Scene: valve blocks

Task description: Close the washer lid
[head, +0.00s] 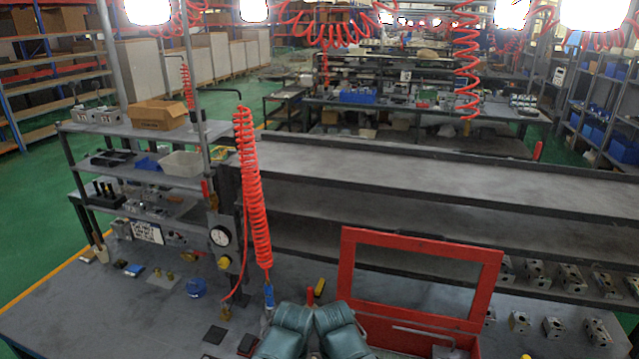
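The washer lid (346,275) is a red rectangular frame around a see-through window. It stands raised and open at the right of centre, hinged on the red washer (378,325). The washer's open box is at the bottom edge of the view and partly cut off. A grey bent bar crosses its opening. Two teal links of mine show at the bottom centre, just left of the washer. No gripper fingers show, so both grippers are out of view.
A red coiled air hose (252,190) hangs left of centre above the bench. A pressure gauge (220,236) stands beside it. Metal valve blocks (553,328) sit right of the washer. Grey shelves (400,190) rise behind the lid. The bench's left part has free room.

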